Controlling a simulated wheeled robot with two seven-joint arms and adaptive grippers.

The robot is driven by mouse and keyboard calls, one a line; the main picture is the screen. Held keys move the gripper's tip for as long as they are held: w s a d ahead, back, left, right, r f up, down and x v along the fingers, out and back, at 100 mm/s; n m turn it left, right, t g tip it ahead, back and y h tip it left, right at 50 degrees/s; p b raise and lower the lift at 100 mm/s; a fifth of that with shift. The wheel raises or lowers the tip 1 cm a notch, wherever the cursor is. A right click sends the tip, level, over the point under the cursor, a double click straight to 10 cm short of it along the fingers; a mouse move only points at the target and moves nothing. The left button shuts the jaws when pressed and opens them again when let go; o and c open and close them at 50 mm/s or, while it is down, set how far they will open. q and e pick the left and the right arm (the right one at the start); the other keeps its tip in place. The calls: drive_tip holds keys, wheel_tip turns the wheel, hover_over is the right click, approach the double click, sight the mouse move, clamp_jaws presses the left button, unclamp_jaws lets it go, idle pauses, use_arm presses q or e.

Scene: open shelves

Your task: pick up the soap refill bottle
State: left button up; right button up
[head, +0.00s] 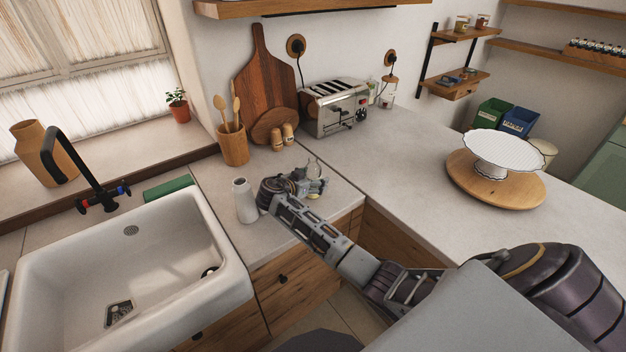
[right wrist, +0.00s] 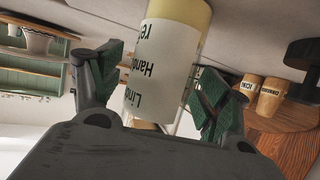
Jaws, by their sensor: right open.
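The soap refill bottle (right wrist: 165,60) has a white label with black lettering and a yellow end. In the right wrist view it appears upside down, between the two fingers of my right gripper (right wrist: 155,88). The fingers are spread with visible gaps beside the bottle. In the head view the bottle's clear upper part (head: 314,167) shows behind my right gripper (head: 312,184), on the counter right of the sink. The gripper and wrist hide most of its body there. My left gripper is not in view.
A white bottle (head: 244,202) stands close left of my right wrist. Behind are a utensil pot (head: 233,150), two wooden shakers (head: 288,134), a cutting board (head: 265,80) and a toaster (head: 335,108). A cake stand (head: 497,150) is right. The sink (head: 130,260) is left.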

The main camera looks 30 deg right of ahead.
idle(0.4)
drive_tip(key=c, duration=1.1)
drive_tip(key=shift+r, duration=0.2)
drive_tip(key=shift+c, duration=0.2)
wheel_tip(320, 180, up, 10)
drive_tip(key=b, duration=0.1)
drive_tip(key=shift+f+b, duration=0.25)
drive_tip(key=shift+b, duration=0.1)
idle(0.4)
idle(0.6)
